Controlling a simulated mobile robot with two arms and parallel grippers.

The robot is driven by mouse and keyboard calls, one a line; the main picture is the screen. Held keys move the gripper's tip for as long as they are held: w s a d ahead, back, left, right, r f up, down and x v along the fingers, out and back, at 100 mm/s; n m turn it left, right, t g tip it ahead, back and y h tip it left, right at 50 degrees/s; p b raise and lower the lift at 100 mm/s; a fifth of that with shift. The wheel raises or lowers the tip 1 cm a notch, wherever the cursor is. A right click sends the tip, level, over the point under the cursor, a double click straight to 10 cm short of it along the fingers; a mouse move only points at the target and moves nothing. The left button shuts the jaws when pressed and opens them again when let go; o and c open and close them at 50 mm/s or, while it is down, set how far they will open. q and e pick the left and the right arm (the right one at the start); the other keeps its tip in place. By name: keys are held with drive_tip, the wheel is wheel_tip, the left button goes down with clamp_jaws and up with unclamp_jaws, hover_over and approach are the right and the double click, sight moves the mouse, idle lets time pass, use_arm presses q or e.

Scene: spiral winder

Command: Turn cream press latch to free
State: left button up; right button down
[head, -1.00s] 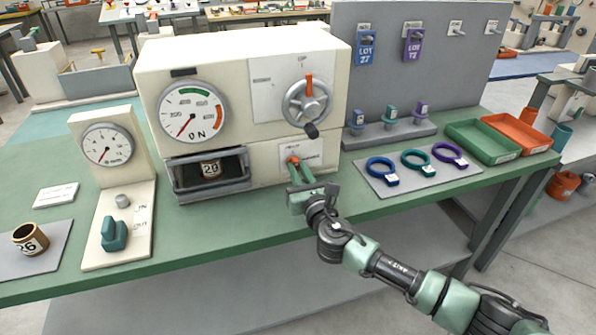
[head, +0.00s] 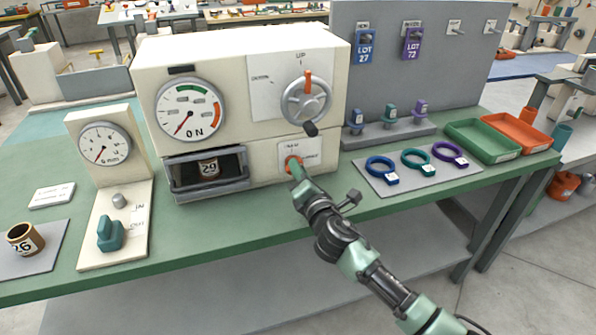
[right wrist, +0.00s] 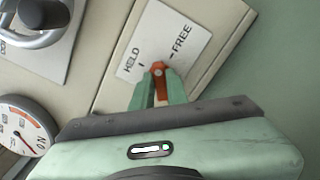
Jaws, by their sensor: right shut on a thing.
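The cream press (head: 215,50) stands on the green bench with a dial, a crank wheel and a low front window. Its small orange latch (head: 290,160) is at the lower right of the front, and it also shows in the right wrist view (right wrist: 158,69). Behind it is a white label plate (right wrist: 165,40) marked HOLD and FREE. My right gripper (right wrist: 158,85) is shut on the latch, one green finger on each side. The fingers hide much of the latch, so I cannot tell exactly which mark it points at. My left gripper is not in view.
The crank wheel (head: 305,98) with its dark knob sits just above the latch. A grey mat (head: 385,187) with blue, teal and purple rings lies to the right. Green (head: 482,140) and orange (head: 522,131) trays stand farther right. The bench front nearby is clear.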

drive_tip(key=m, duration=0.3)
drive_tip(key=shift+f+m, duration=0.15)
drive_tip(key=shift+m, duration=0.15)
drive_tip(key=shift+f+m, duration=0.1)
drive_tip(key=shift+m, duration=1.8)
drive_tip(key=c, duration=1.4)
unclamp_jaws()
drive_tip(key=shift+d, duration=0.1)
drive_tip(key=v, duration=0.7)
drive_tip(key=shift+s+d, duration=0.1)
drive_tip(key=shift+s, duration=0.25)
